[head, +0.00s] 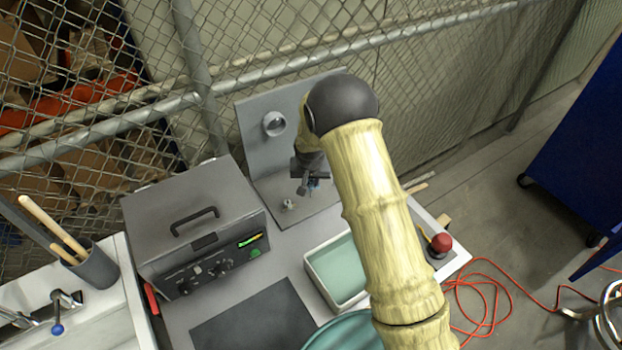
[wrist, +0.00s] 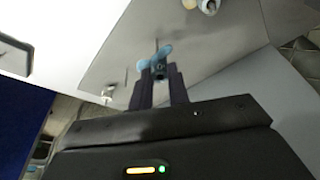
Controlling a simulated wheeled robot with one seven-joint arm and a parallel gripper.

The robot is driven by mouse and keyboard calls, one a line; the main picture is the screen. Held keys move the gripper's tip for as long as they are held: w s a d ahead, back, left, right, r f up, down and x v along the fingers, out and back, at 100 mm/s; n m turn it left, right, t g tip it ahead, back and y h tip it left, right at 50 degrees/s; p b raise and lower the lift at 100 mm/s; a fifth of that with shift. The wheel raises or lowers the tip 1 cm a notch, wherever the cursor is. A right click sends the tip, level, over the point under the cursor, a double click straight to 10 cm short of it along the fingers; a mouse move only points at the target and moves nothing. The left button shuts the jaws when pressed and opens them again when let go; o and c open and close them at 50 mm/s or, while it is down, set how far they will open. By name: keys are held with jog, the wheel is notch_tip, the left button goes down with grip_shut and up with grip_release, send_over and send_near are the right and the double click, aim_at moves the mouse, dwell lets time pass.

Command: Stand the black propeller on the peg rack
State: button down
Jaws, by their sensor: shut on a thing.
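My gripper (wrist: 160,78) is shut, with a small light-blue, bladed, propeller-like thing (wrist: 155,57) at its fingertips. A dark hub-like bit shows between the fingers. I cannot make out a black propeller in either view. In the head view my gripper (head: 306,186) is low over the base of a grey upright stand (head: 262,165), and a speck of blue (head: 314,184) shows there. Thin upright pins (wrist: 126,76) rise from the grey plate (wrist: 195,50) near the fingertips in the wrist view. Whether the blue thing touches a pin I cannot tell.
A grey control box (head: 195,225) with a handle stands left of the stand. A white tray (head: 312,268) with a pale green inside is in front. A small metal fitting (head: 288,204) sits on the stand's base.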

aim_at(311, 186)
jog(key=shift+f+b, duration=0.95)
jog(key=shift+f, duration=0.35)
dwell(0.8)
jog(key=shift+d+f, duration=0.1)
jog(key=shift+f, duration=0.05)
jog(key=shift+b+x, duration=0.85)
jog(key=shift+x, duration=0.05)
dwell(0.9)
jog(key=shift+s, duration=0.15)
jog(key=c, duration=1.3)
grip_release()
jog(key=shift+o, duration=0.2)
jog(key=shift+r+p, duration=2.3)
jog(key=shift+r, duration=1.65)
